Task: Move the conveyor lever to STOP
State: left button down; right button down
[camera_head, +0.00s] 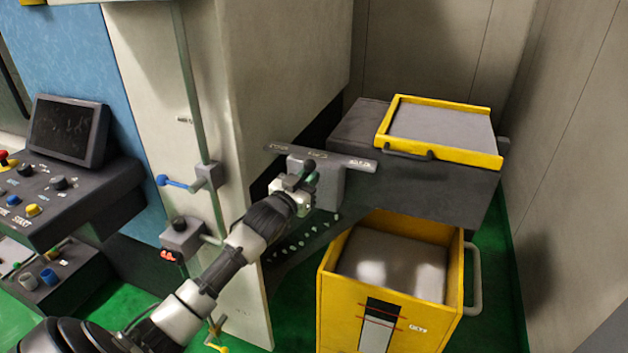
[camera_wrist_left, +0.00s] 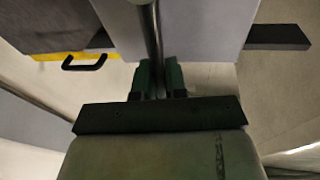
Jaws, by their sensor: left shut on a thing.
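The conveyor lever is a thin dark rod (camera_wrist_left: 152,38) in the left wrist view, running up from between the fingers in front of a grey block. In the head view its dark top (camera_head: 309,166) shows just in front of a grey label plate, near the plate's middle. The plate (camera_head: 350,162) carries small lettering that I cannot read surely. It sits on a grey lever housing (camera_head: 328,188). My left gripper (camera_head: 302,184) is shut on the lever; its green fingers (camera_wrist_left: 158,80) close around the rod in the wrist view. My right gripper is not in view.
A yellow-rimmed tray (camera_head: 498,160) lies on the dark conveyor (camera_head: 455,194) right of the lever. A yellow bin (camera_head: 335,300) stands below. A pale machine column (camera_head: 245,300) and a control panel (camera_head: 95,205) are at the left.

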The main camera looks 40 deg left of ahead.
pick_arm(q)
jog(key=shift+s+a+n, duration=0.1)
jog(key=shift+a+n, duration=0.3)
jog(key=shift+n, duration=0.2)
jog(key=c, duration=1.2)
grip_release()
jog(key=shift+o, duration=0.2)
jog(key=s+f+b, duration=0.1)
jog(key=s+b, duration=0.1)
jog(key=s, duration=0.8)
jog(key=shift+s+d+f+b, duration=0.2)
jog(key=shift+s+b, duration=0.1)
jog(key=shift+s, duration=0.05)
